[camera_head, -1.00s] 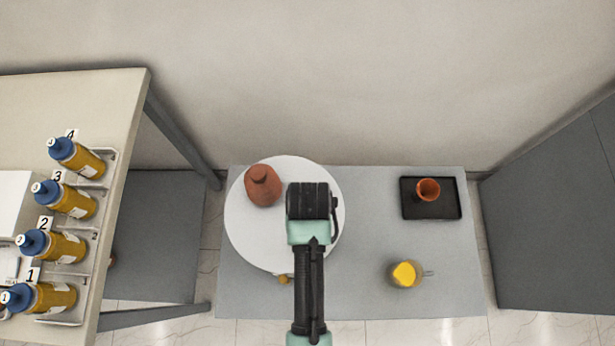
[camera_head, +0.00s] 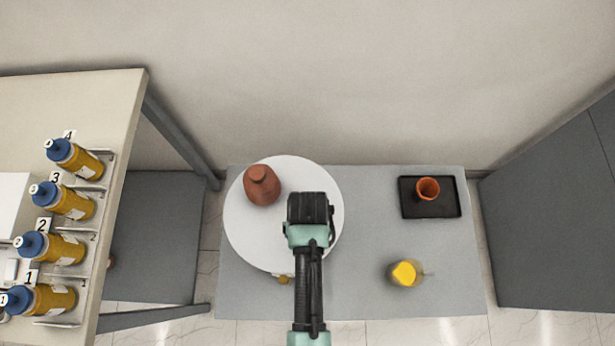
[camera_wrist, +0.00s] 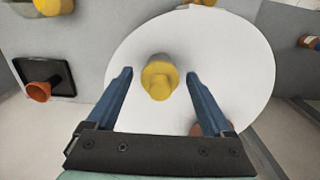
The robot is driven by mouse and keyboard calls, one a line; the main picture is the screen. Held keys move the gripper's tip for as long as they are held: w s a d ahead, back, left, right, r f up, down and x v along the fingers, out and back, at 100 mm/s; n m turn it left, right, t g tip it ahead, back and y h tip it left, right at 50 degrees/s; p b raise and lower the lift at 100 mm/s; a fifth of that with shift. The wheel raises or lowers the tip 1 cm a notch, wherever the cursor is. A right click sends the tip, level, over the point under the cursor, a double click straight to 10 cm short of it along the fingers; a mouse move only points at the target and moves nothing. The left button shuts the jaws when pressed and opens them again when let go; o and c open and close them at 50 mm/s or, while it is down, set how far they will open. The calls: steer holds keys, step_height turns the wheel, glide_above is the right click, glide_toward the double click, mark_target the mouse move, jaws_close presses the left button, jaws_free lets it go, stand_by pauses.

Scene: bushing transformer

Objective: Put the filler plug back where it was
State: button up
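A yellow plug-like piece (camera_wrist: 160,77), which looks like the filler plug, appears in the wrist view over the white round top (camera_wrist: 240,75). It has a narrower head on a wider base; I cannot tell whether it is seated in an opening. My gripper (camera_wrist: 160,76) is open, with one blue finger on each side of the piece and a visible gap to both. In the head view my gripper and wrist (camera_head: 310,208) are over the white top (camera_head: 250,235) and hide the piece.
A brown bushing (camera_head: 262,186) stands on the white top's upper left. A black tray (camera_head: 412,211) with a brown cup-like piece (camera_head: 428,188) and a yellow-filled jug (camera_head: 404,273) are on the grey table (camera_head: 360,290) at right. Bottles (camera_head: 68,201) line the left bench.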

step_height(320, 180, up, 12)
steer(key=shift+f+p, duration=0.2)
steer(key=shift+p, duration=0.15)
steer(key=w+r+t, duration=0.8)
steer(key=w+r, duration=0.8)
steer(key=w+r+t, duration=0.3)
steer(key=r, duration=0.5)
steer(key=w+r+t, duration=0.3)
steer(key=r, duration=0.6)
step_height(320, 180, up, 16)
steer(key=s+t, duration=0.1)
steer(key=t, duration=0.5)
steer(key=s+r+t, duration=0.3)
steer(key=s+r, duration=0.2)
steer(key=r, duration=0.4)
steer(key=s+r+t, duration=0.4)
steer(key=s+r, duration=0.2)
steer(key=r, duration=0.3)
steer(key=shift+s, duration=0.2)
